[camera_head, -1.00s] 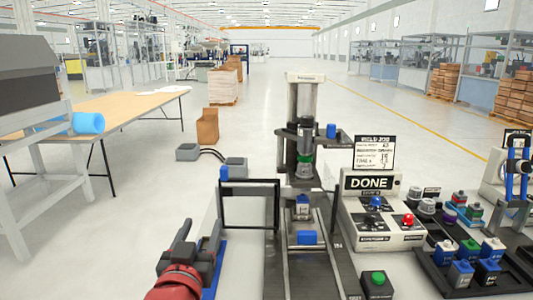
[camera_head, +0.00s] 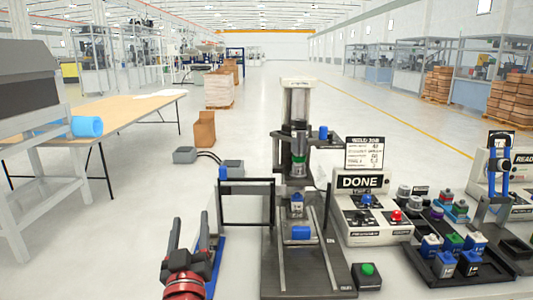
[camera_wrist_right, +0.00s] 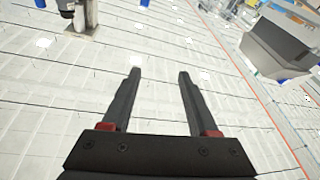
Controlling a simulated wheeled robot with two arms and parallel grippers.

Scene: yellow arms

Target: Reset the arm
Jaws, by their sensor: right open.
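My right gripper (camera_head: 188,224) is low in the head view, left of the press station. Its two dark fingers point up and away, spread apart with nothing between them. A red wrist part shows below them at the frame's bottom edge. My left gripper is not in view.
The press station (camera_head: 330,262) holds blue parts and has a dark frame (camera_head: 246,202) at its left. A control box (camera_head: 372,240) reading DONE and a green button (camera_head: 367,269) stand right of it. A tray (camera_head: 448,273) holds several coloured blocks. Floor left of the gripper is clear.

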